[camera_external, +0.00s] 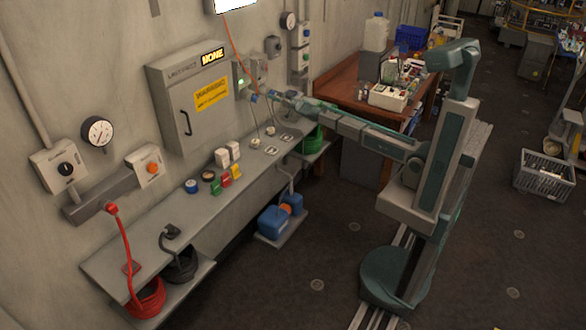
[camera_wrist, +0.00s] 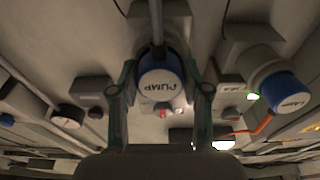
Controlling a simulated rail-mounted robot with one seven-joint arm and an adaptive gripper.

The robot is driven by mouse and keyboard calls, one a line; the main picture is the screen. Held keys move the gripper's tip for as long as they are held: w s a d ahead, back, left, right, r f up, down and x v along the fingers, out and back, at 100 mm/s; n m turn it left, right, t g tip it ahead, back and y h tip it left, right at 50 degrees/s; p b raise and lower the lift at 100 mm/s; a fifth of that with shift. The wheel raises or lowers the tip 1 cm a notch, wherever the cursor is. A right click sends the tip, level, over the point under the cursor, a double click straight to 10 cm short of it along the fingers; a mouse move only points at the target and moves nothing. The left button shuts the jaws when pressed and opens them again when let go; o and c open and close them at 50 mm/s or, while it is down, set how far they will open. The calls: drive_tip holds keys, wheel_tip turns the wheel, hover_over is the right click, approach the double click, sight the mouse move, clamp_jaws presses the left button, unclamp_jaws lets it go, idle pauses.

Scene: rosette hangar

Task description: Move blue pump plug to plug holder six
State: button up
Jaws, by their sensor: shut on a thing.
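The blue pump plug (camera_wrist: 160,88), its round face marked PUMP, sits between the two fingers of my gripper (camera_wrist: 166,78) in the wrist view. It lies against a grey wall box; whether it is fully seated there I cannot tell. In the external view my gripper (camera_external: 274,96) reaches to the wall right of the cabinet, shut on the blue plug (camera_external: 254,98). Several small plug holders (camera_external: 270,150) sit on the right part of the grey bench, below my gripper. Their numbers are too small to read, so I cannot tell which is six.
A blue LAMP plug (camera_wrist: 284,92) sits in a wall box close to the right of my gripper, with an orange cable nearby. The grey cabinet (camera_external: 188,95) stands left. Coloured blocks (camera_external: 226,180) stand on the bench. A cluttered wooden table (camera_external: 340,88) is at right.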

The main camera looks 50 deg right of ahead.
sight(275, 95)
clamp_jaws()
drive_tip(key=shift+s, duration=0.1)
drive_tip(key=shift+p+v, duration=0.3)
drive_tip(key=shift+v, duration=2.65)
drive_tip(key=shift+s+r, duration=0.1)
